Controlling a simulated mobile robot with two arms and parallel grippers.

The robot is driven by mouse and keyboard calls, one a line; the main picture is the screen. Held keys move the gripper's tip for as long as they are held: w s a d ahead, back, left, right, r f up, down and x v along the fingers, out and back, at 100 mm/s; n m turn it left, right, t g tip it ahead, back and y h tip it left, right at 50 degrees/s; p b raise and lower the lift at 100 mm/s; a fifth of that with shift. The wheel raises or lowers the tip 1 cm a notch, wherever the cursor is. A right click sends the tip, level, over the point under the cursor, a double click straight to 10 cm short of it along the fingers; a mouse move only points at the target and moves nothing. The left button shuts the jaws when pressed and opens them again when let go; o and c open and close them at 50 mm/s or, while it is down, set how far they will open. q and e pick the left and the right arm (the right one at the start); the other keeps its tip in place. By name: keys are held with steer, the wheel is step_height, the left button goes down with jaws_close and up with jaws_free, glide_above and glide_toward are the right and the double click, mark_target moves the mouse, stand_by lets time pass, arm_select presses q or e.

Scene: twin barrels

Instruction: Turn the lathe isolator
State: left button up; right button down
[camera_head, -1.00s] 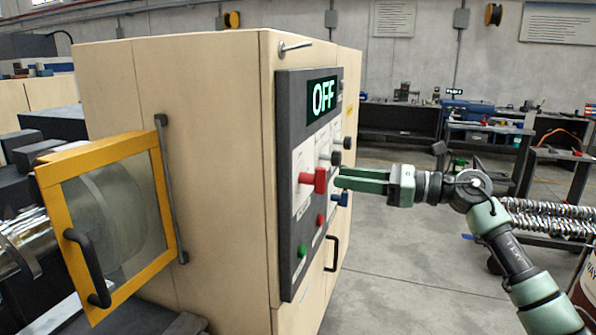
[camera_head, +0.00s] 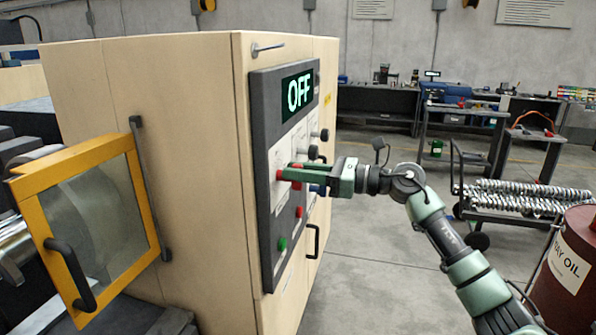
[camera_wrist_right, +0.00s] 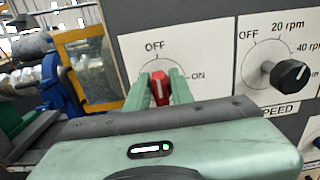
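The red isolator knob (camera_wrist_right: 160,88) sits on a white label with OFF above it and ON to its right. Its white mark points up toward OFF. In the head view the knob (camera_head: 280,176) is partly hidden behind my fingers. My right gripper (camera_wrist_right: 159,84) is open, one finger on each side of the knob. A small gap seems to show beside it; contact is not clear. The display (camera_head: 299,92) on the dark panel (camera_head: 262,150) reads OFF. My left gripper is not in view.
A black speed knob (camera_wrist_right: 288,74) is to the right in the wrist view. Green (camera_head: 282,244) and red (camera_head: 299,212) buttons sit below. The yellow-framed guard door (camera_head: 100,215) stands at left. An oil barrel (camera_head: 572,262) is at the right edge.

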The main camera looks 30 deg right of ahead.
stand_by(0.3)
steer(key=m, duration=0.4)
steer(key=shift+w+d, duration=0.15)
steer(key=shift+d, duration=0.1)
steer(key=m, duration=0.2)
steer(key=m+p, duration=0.1)
steer(key=m, duration=0.1)
steer(key=shift+w+d+f+m, duration=0.1)
steer(key=shift+w+d+m, duration=0.1)
steer(key=shift+m, duration=0.1)
steer(key=m+p, duration=0.2)
steer(key=m, duration=0.3)
steer(key=shift+w+d+f+p, duration=0.1)
steer(key=shift+f+p, duration=0.15)
steer(key=shift+p, duration=0.15)
steer(key=shift+f+m+p, duration=0.2)
steer(key=shift+m+p, duration=0.35)
steer(key=shift+m, duration=0.5)
steer(key=shift+f+m+p, duration=0.15)
steer(key=shift+m+p, duration=0.4)
steer(key=shift+m, duration=0.5)
steer(key=c, duration=1.4)
jaws_free()
steer(key=shift+f, duration=0.1)
steer(key=shift+d, duration=0.1)
